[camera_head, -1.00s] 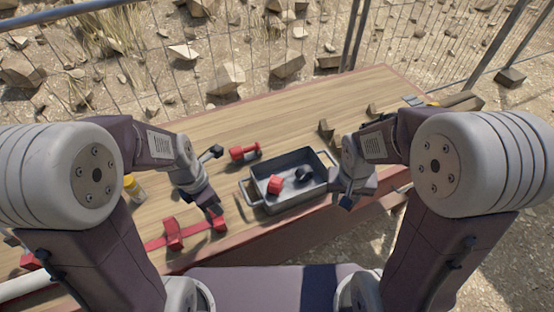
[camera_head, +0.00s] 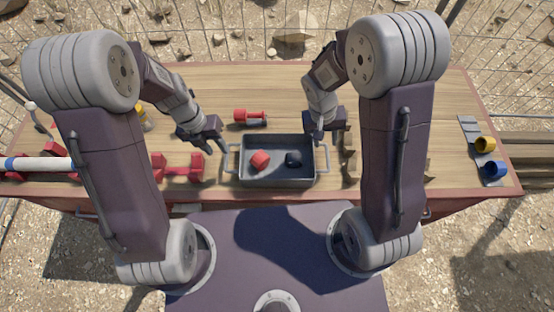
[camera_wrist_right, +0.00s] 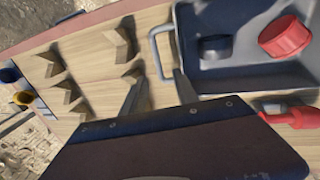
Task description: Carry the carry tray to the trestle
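The carry tray (camera_head: 277,182) is a grey rectangular tub with a handle at each end, standing on the wooden table. It holds a red piece (camera_head: 260,160) and a dark round piece (camera_head: 293,159). My left gripper (camera_head: 215,150) is open just left of the tray's left handle. My right gripper (camera_head: 320,138) is above the right handle. In the right wrist view, the right gripper's fingers (camera_wrist_right: 160,85) are spread and empty, with the tray handle (camera_wrist_right: 158,52) just beyond the tips. I cannot identify the trestle with certainty; timber beams (camera_head: 530,150) show past the table's right end.
The table (camera_head: 440,95) also bears a red tool (camera_head: 250,116) behind the tray, red parts (camera_head: 178,168) to its left, and small wooden blocks (camera_wrist_right: 122,45) to its right. Yellow and blue rings (camera_head: 490,155) lie at the right end. A wire fence stands behind.

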